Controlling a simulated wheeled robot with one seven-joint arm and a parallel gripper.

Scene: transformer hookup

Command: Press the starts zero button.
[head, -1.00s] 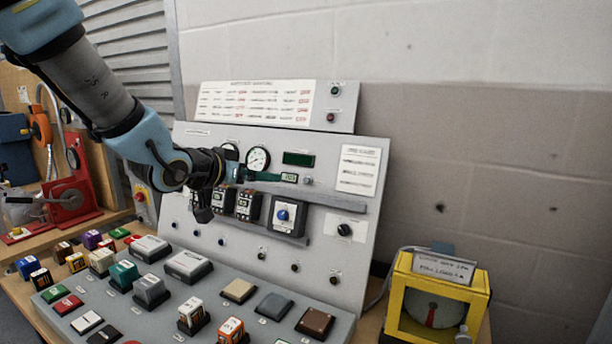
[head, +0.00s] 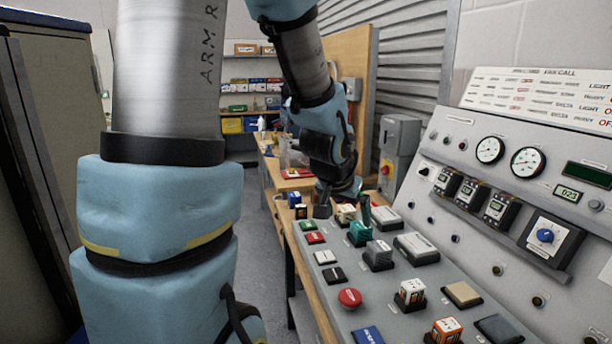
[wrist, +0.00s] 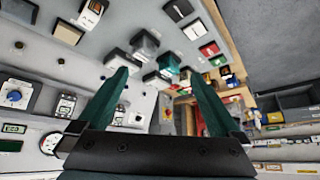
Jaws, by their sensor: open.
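No label reading "starts zero" is legible. A small round grey button (head: 596,205) sits just right of a small lit counter display (head: 568,194) on the upright panel (head: 440,205) in the head view; I cannot tell whether it is the starts zero button. My gripper (head: 345,208) is over the far left end of the sloped desk, well away from that button, partly hidden by my arm. In the wrist view my gripper (wrist: 157,85) has its two green fingers wide apart with nothing held between them.
The sloped desk (head: 395,318) carries several blocks and buttons, including a red round button (head: 349,298). A blue knob (head: 546,235) and several meter boxes stand out from the upright panel. A grey box with a red switch (head: 398,150) stands behind. Open floor (head: 268,260) lies left.

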